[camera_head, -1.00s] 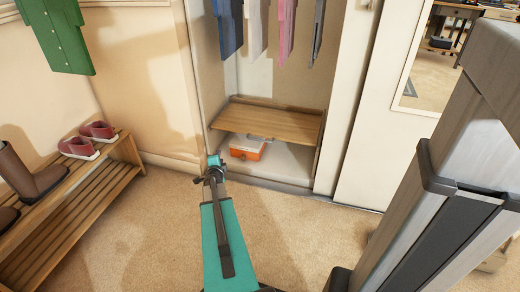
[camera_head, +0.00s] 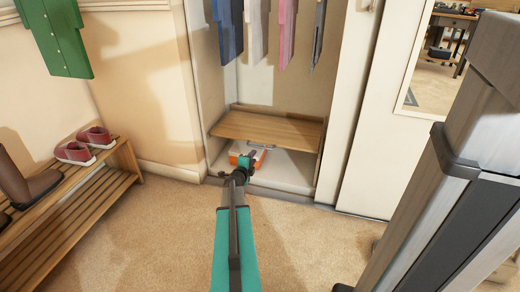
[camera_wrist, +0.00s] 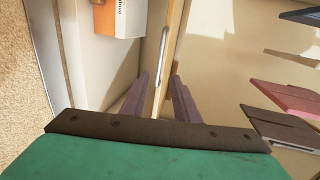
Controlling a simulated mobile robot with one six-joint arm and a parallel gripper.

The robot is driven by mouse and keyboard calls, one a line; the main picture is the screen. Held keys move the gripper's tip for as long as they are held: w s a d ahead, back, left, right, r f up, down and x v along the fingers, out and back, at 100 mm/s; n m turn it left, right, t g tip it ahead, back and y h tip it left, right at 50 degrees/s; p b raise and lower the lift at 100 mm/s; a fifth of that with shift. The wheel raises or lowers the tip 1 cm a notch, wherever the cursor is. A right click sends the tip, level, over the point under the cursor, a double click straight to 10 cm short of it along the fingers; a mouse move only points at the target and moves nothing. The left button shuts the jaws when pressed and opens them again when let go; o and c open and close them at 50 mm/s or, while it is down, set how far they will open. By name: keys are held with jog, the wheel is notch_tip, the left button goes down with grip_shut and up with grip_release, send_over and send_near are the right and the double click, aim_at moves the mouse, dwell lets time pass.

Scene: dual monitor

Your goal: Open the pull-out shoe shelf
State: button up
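The pull-out shelf is a flat wooden board (camera_head: 268,128) low in the open closet, pushed in between the side walls. A metal handle (camera_head: 262,147) sits on its front edge. In the wrist view the board's edge (camera_wrist: 178,25) runs down the middle, with the handle (camera_wrist: 163,55) along it. My gripper (camera_head: 244,160) is in front of the shelf, a little left of the handle's middle. In the wrist view my gripper's two fingers (camera_wrist: 160,98) are apart, one to each side of the handle line; contact cannot be told.
An orange-and-white box (camera_head: 234,156) sits under the shelf, partly hidden by my gripper. Clothes (camera_head: 256,30) hang above. A slatted shoe rack (camera_head: 90,200) with red shoes (camera_head: 75,152) and brown boots stands at left. Carpet (camera_head: 305,235) before the closet is clear.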

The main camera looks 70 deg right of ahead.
jog(key=shift+b+x, duration=2.3)
jog(key=shift+x, duration=4.4)
grip_shut()
jog(key=shift+a, duration=0.15)
jog(key=shift+s, duration=0.1)
